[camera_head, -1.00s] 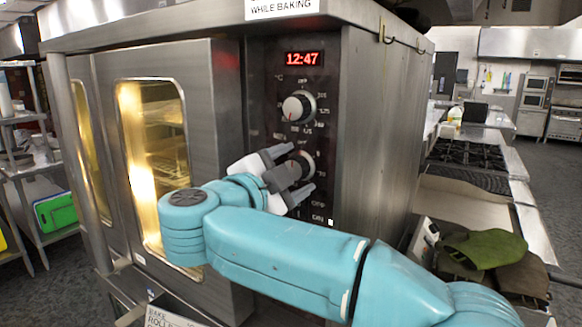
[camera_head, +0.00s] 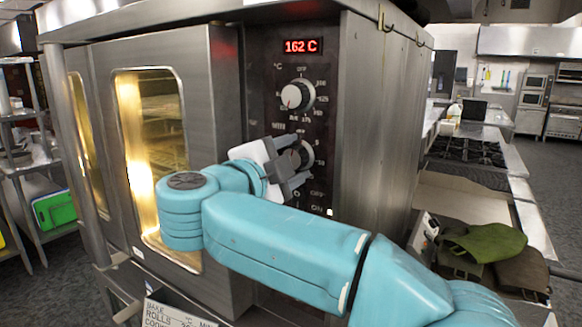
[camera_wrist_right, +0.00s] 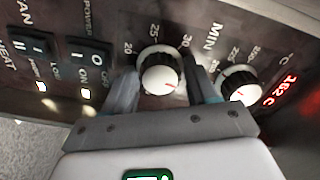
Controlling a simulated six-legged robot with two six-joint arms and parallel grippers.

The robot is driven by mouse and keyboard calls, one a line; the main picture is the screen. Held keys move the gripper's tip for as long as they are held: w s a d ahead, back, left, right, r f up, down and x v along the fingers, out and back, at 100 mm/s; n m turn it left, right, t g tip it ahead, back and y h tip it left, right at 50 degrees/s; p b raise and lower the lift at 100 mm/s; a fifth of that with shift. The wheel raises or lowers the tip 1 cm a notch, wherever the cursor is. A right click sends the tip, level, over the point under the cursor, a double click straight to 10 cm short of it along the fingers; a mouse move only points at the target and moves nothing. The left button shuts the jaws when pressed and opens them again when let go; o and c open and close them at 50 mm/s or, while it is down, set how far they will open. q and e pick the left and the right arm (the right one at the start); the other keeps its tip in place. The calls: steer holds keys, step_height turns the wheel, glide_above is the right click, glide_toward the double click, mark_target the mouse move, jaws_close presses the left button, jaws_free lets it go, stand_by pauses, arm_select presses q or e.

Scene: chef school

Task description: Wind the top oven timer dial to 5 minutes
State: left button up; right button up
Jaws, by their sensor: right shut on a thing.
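The timer dial (camera_head: 302,152) is the lower of two round knobs on the dark oven panel, with a white face. In the wrist view, the timer dial (camera_wrist_right: 160,76) has a red pointer mark, and "MIN", 20, 25 and 30 show around it. My right gripper (camera_head: 300,160) reaches in from the left side of the dial. In the wrist view the right gripper (camera_wrist_right: 160,82) has one finger on each side of the dial and is shut on it. The fingers hide part of its scale in the head view. My left gripper is out of view.
The temperature dial (camera_head: 297,95) sits just above, and the red display (camera_head: 301,46) reads 162 C. Rocker switches (camera_wrist_right: 88,62) are on the panel's other side of the timer dial. Green and brown oven mitts (camera_head: 487,246) lie on the counter at right.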

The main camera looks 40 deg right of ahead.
steer(key=shift+a+f+m+b, duration=0.1)
steer(key=shift+m+b, duration=1.1)
steer(key=shift+m, duration=0.6)
steer(key=shift+f+m+b, duration=0.1)
steer(key=shift+m+b, duration=1.1)
steer(key=shift+m, duration=0.6)
steer(key=shift+r, duration=0.15)
steer(key=o, duration=0.8)
steer(key=shift+w+a, duration=0.1)
steer(key=shift+a, duration=0.05)
steer(key=shift+m, duration=0.3)
steer(key=b+v, duration=0.1)
steer(key=v, duration=1.5)
steer(key=shift+a+b, duration=0.1)
steer(key=shift+b, duration=0.2)
